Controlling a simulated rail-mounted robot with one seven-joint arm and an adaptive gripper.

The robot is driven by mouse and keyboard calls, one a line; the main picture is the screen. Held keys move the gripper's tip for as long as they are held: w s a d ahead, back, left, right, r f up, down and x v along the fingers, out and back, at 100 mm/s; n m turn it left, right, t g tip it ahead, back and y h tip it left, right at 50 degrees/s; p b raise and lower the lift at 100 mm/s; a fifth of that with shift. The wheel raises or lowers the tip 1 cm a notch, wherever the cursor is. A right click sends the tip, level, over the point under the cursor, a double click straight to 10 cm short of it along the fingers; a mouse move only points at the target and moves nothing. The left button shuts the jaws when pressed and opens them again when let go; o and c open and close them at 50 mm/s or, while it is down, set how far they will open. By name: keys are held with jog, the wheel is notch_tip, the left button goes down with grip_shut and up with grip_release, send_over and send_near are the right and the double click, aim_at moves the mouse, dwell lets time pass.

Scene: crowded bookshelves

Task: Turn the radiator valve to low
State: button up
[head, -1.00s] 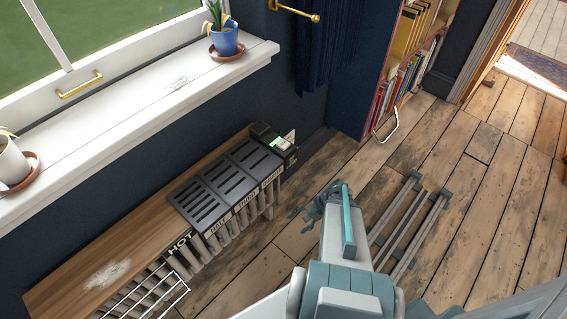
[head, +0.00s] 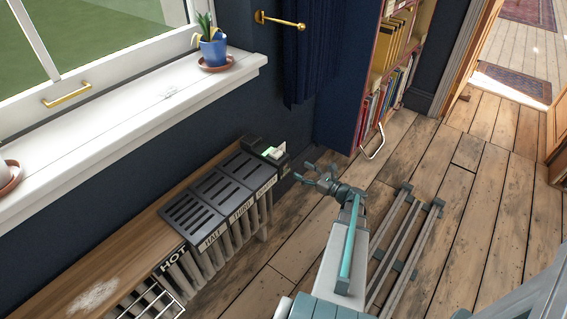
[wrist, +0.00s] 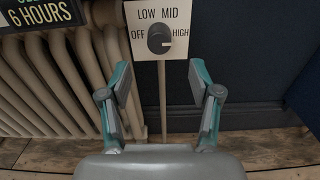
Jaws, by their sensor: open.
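The radiator valve is a dark round knob (wrist: 159,40) on a white plate (wrist: 143,49) in the wrist view. The plate is marked OFF at left, LOW and MID above, and HIGH at right. A small pale mark on the knob seems to face HIGH, but it is too small to be sure. My gripper (wrist: 161,78) is open and empty, with its fingers spread below and to either side of the knob, apart from it. In the head view my gripper (head: 318,174) is beyond the radiator's right end. I cannot make out the knob there.
The pale ribbed radiator (head: 222,250) is left of my gripper, under a wooden shelf (head: 120,249) with dark slotted panels (head: 193,211). A bookcase (head: 368,60) stands behind.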

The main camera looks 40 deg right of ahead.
jog(key=x, duration=0.9)
jog(key=shift+w+a, duration=0.15)
jog(key=shift+w, duration=0.05)
jog(key=shift+c, duration=0.2)
jog(key=c, duration=1.1)
